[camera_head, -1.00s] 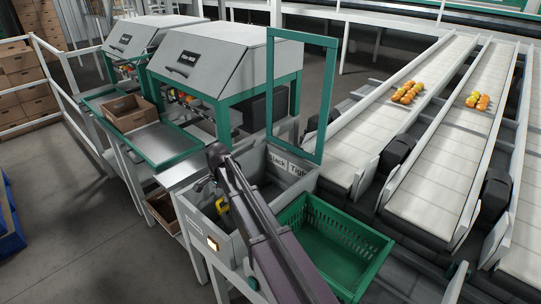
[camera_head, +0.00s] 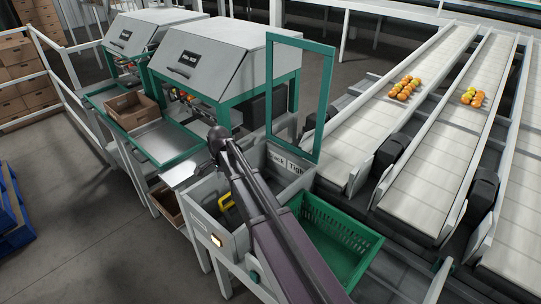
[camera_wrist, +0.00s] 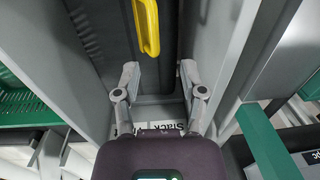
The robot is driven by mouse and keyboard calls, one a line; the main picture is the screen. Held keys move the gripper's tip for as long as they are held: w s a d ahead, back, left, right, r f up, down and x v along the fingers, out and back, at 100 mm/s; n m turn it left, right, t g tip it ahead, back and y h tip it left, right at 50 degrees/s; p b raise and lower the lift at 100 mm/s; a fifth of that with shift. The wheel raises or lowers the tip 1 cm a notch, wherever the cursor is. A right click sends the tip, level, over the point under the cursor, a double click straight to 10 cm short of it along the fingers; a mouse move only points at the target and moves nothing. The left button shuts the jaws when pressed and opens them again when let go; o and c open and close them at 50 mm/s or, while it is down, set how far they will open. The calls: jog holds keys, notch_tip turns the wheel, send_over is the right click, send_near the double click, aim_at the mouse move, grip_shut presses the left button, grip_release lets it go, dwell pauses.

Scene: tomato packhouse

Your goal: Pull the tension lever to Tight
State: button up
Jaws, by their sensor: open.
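The tension lever shows a yellow handle (camera_head: 226,201) inside an open grey box in the head view. In the wrist view the yellow handle (camera_wrist: 147,25) is at the top, beyond my fingertips. My gripper (camera_wrist: 159,72) is open and empty, its two fingers apart over the dark inside of the box, not touching the handle. The "Slack" label (camera_head: 276,157) and the "Tight" label (camera_head: 295,167) are on the box's far wall. The wrist view shows the labels beneath my gripper, partly covered. My arm hides the gripper in the head view.
A green crate (camera_head: 374,240) stands right of the box, close to my arm. A green upright frame (camera_head: 325,105) rises behind it. Grey-hooded machines (camera_head: 225,58) stand at the back left. Conveyors with fruit (camera_head: 404,88) run on the right.

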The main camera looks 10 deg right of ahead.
notch_tip(320, 180, up, 6)
jog(key=f+p, duration=0.1)
jog(key=p, duration=0.4)
send_over(226, 196)
jog(key=s+d+r+n+p, duration=0.9)
jog(key=s+d+r+p, duration=0.4)
jog(key=s, duration=0.5)
jog(key=shift+d+r+p, duration=0.2)
jog(key=shift+r+p, duration=0.45)
jog(key=shift+r, duration=0.3)
jog(key=shift+w, duration=0.1)
jog(key=w+a+f+m+b, duration=0.9)
jog(key=w+a+f+b, duration=0.3)
jog(key=w+f+b, duration=0.2)
jog(key=shift+w+a+f+t+b, duration=0.2)
jog(key=shift+w+t+b, duration=0.15)
jog(key=shift+w, duration=0.95)
jog(key=shift+f, duration=0.15)
jog(key=f+b, duration=0.4)
jog(key=w+f+b, duration=0.1)
jog(key=f+b, duration=0.4)
jog(key=a+f+b, duration=0.1)
jog(key=f+b, duration=0.3)
jog(key=shift+w+f+b, duration=0.15)
jog(key=shift+f+b, duration=0.05)
jog(key=shift+b, duration=0.1)
